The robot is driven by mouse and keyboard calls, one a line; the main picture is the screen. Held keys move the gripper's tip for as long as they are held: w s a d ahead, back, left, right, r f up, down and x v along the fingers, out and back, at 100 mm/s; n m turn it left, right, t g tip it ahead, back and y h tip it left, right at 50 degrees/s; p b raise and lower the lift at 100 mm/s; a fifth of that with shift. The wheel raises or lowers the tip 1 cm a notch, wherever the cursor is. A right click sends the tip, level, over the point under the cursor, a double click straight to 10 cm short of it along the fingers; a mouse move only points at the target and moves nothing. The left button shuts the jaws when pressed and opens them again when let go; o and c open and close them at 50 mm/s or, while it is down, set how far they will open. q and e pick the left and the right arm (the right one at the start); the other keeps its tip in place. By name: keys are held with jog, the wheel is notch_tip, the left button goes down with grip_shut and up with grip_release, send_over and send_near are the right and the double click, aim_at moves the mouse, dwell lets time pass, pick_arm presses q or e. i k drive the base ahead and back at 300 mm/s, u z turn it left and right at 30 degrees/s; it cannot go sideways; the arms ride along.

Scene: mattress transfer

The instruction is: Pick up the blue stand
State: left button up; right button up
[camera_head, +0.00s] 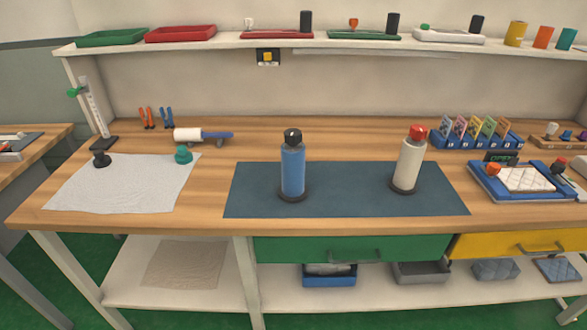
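A blue upright cylinder (292,171) with a black cap and a round dark base stands on the dark blue mat (345,195), left of the mat's middle. A similar cream cylinder (409,164) with a red cap stands to its right on the same mat, apart from it. A white roller (188,134) with a blue handle rests on a small support behind the white cloth. Neither of my grippers shows in the head view.
A blue rack (478,138) of coloured cards and a blue-framed tray (490,189) stand at right. A shelf (240,43) runs above. The mat's front is clear.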

aim_at(292, 189)
jog(key=z, duration=2.5)
jog(key=i, duration=2.15)
jog(key=u, duration=3.05)
